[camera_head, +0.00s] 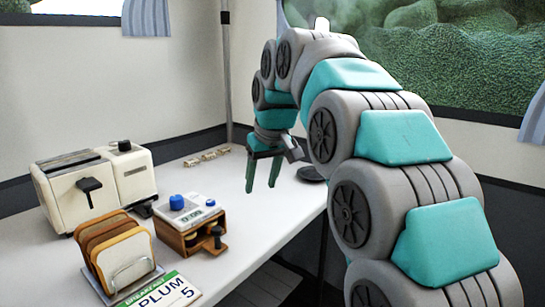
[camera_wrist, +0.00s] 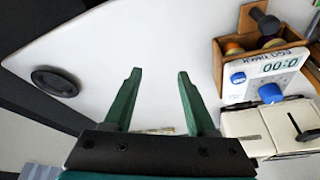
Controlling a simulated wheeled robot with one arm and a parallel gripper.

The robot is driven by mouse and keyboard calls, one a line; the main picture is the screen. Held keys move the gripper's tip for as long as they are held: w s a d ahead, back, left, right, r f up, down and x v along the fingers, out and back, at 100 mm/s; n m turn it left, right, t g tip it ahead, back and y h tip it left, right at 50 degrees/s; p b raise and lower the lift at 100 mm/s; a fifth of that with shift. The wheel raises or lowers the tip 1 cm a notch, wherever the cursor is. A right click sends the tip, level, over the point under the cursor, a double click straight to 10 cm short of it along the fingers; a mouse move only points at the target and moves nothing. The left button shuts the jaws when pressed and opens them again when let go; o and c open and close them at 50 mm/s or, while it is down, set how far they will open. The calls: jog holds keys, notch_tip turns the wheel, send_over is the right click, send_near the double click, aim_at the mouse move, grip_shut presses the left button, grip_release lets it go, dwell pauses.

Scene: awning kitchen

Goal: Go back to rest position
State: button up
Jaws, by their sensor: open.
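My gripper (camera_head: 263,172) is at the end of my grey and teal arm, above the white table (camera_head: 200,275). Its two green fingers point down and stand apart with nothing between them. In the wrist view the gripper (camera_wrist: 157,75) is also open and empty, with the bare white table (camera_wrist: 130,45) beyond the fingertips. In the head view the upper arm fills the right side and hides part of the wall and window.
A dark round disc (camera_head: 311,174) lies near the right edge. The table's middle is clear.

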jog(key=s+d+f+m+g, duration=0.1)
jog(key=s+d+f, duration=0.4)
jog(key=s, duration=0.8)
jog(key=s+d+f+m+g+h, duration=0.1)
jog(key=s+d+f+m+g, duration=0.1)
jog(key=s+d+f, duration=0.4)
jog(key=s+d+f+m+g+h, duration=0.1)
jog(key=s+d+f, duration=0.5)
jog(key=s+f, duration=0.6)
jog(key=s+m+g, duration=0.1)
jog(key=s, duration=0.7)
jog(key=shift+d+f, duration=0.2)
jog(key=shift+f, duration=0.15)
